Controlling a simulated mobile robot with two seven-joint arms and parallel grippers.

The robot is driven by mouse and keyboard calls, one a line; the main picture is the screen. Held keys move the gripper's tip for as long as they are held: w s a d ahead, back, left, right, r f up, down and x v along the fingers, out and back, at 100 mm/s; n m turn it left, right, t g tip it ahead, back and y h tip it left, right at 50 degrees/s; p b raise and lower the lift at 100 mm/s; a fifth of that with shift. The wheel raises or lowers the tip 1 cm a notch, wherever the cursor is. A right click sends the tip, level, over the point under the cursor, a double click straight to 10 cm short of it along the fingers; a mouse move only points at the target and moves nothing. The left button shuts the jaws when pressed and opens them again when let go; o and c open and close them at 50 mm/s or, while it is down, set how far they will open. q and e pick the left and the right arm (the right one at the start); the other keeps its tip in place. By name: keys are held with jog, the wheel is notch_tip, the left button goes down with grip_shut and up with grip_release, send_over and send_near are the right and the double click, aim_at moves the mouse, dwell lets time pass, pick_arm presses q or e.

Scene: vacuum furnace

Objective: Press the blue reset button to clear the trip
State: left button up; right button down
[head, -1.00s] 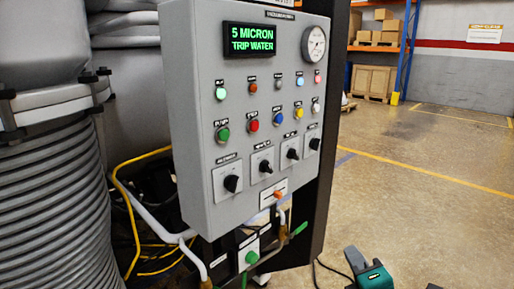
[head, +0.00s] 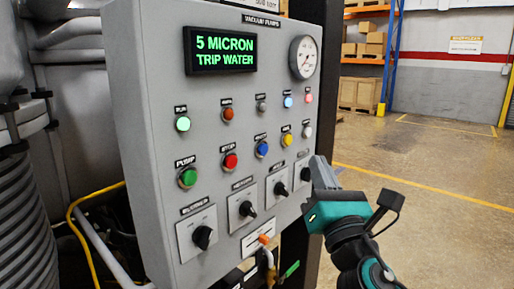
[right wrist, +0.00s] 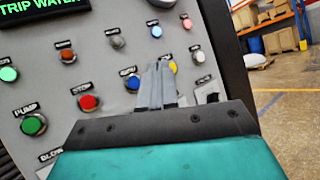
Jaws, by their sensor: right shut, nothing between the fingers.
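The blue button (head: 262,149) sits in the lower button row of the grey control panel (head: 135,100), between a red button (head: 230,161) and a yellow one (head: 287,139). The blue button also shows in the right wrist view (right wrist: 133,82), just left of my fingers. My right gripper (head: 320,163) is shut and empty, at the panel's right side, right of the blue button and apart from it. Its closed fingers (right wrist: 160,70) point up toward the panel in the right wrist view. The display (head: 220,50) reads "5 MICRON TRIP WATER". My left gripper is out of view.
A green button (head: 188,177) and a white one (head: 307,131) end the row. Lamps sit above, including a lit light-blue one (head: 288,102). Black rotary knobs (head: 203,237) line the panel below. A gauge (head: 304,57) is at top right. Open floor lies right.

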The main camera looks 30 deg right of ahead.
aim_at(264, 150)
dwell(0.3)
jog(key=w+a, duration=0.3)
jog(key=w, duration=0.5)
jog(key=shift+a, duration=0.2)
jog(key=shift+w, duration=0.15)
dwell(1.9)
jog(key=shift+w+a, duration=0.15)
jog(key=shift+w, duration=0.1)
jog(key=shift+w+a, duration=0.15)
jog(key=shift+w, duration=0.15)
dwell(0.7)
jog(key=shift+s+p, duration=0.1)
jog(key=shift+p, duration=0.2)
jog(key=shift+s+d, duration=0.3)
jog(key=shift+s, duration=0.3)
